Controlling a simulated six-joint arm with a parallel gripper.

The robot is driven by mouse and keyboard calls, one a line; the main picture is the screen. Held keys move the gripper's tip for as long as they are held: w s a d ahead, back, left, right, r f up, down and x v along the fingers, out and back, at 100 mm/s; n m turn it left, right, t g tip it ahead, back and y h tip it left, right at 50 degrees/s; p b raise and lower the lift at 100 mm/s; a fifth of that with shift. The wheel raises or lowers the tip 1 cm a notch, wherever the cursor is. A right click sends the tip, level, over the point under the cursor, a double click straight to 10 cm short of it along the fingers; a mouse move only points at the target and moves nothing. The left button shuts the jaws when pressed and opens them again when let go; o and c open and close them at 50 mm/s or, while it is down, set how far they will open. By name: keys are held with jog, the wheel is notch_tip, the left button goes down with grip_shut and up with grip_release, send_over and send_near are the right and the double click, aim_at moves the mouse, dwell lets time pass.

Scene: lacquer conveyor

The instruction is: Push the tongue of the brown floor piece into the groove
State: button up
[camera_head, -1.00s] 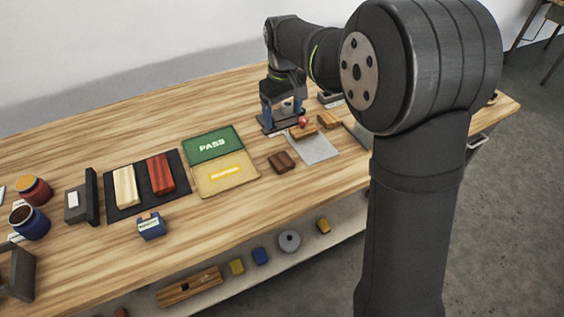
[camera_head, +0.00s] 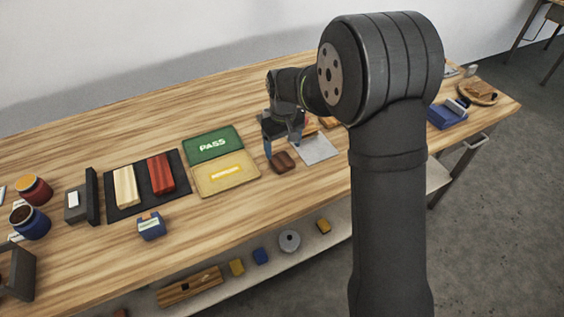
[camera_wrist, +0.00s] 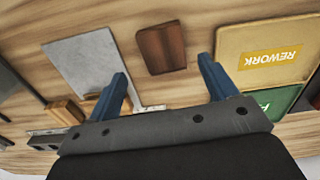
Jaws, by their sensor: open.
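The brown floor piece (camera_head: 283,163) lies flat on the table between the yellow mat and the grey plate. In the wrist view the brown floor piece (camera_wrist: 162,50) shows a lighter strip on one side. My gripper (camera_head: 283,145) is open and empty, just behind and above it. In the wrist view my gripper (camera_wrist: 164,72) has its blue fingers spread, with the piece beyond the gap between the tips. A lighter wood piece (camera_wrist: 66,112) lies by the grey plate, partly behind the left finger. I cannot make out a tongue or a groove.
The grey plate (camera_head: 318,151) lies right of the brown piece. The yellow REWORK mat (camera_head: 206,187) and green PASS mat (camera_head: 202,157) lie left. Farther left, a dark tray (camera_head: 140,197) holds cream and red pieces.

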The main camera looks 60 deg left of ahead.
aim_at(282, 159)
jog(key=f, duration=0.5)
jog(key=shift+s+f, duration=0.1)
jog(key=shift+s, duration=0.15)
jog(key=shift+c, duration=0.2)
jog(key=c, duration=1)
